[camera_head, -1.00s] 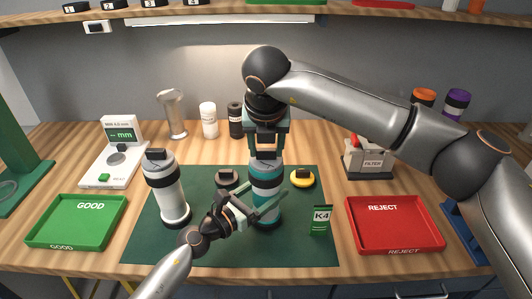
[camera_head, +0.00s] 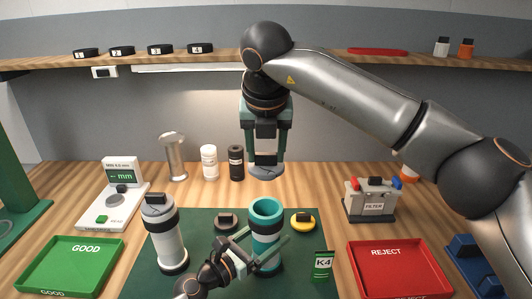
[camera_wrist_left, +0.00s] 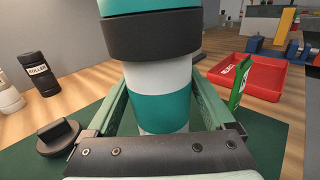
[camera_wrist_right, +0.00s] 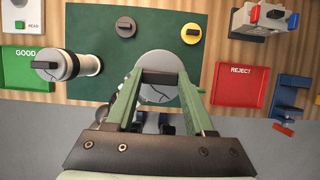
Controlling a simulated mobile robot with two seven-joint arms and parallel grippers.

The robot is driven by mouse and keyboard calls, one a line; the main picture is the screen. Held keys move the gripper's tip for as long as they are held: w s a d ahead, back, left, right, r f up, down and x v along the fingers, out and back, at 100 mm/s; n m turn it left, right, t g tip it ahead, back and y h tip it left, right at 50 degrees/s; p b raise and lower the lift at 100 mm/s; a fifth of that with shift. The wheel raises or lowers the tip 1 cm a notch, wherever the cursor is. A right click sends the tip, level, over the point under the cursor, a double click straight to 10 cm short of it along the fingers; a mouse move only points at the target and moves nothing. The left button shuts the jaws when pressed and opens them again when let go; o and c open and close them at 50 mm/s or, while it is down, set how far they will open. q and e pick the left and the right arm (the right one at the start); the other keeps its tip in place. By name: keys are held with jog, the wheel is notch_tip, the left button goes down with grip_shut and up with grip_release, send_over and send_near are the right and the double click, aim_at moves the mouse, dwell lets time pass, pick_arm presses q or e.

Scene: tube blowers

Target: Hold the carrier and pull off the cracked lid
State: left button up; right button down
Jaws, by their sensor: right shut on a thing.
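The cracked lid (camera_head: 266,172) is a grey disc with dark crack lines. My right gripper (camera_head: 265,157) is shut on its dark grip bar and holds it in the air above the carrier. The right wrist view shows the lid (camera_wrist_right: 166,61) between the fingertips. The teal and white carrier (camera_head: 266,233) stands upright on the green mat with its round top open. My left gripper (camera_head: 265,252) is low at the carrier, one finger on each side. In the left wrist view both fingers lie against the carrier (camera_wrist_left: 162,107); their tips are partly hidden.
A white carrier with a lid (camera_head: 165,238) stands left on the mat (camera_head: 200,270). A dark lid (camera_head: 227,220) and a yellow lid (camera_head: 303,221) lie behind. A K4 card (camera_head: 322,265) stands right. Green GOOD tray (camera_head: 70,266) and red REJECT tray (camera_head: 400,275) flank the mat.

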pick_arm(q)
jog(key=shift+o, duration=0.7)
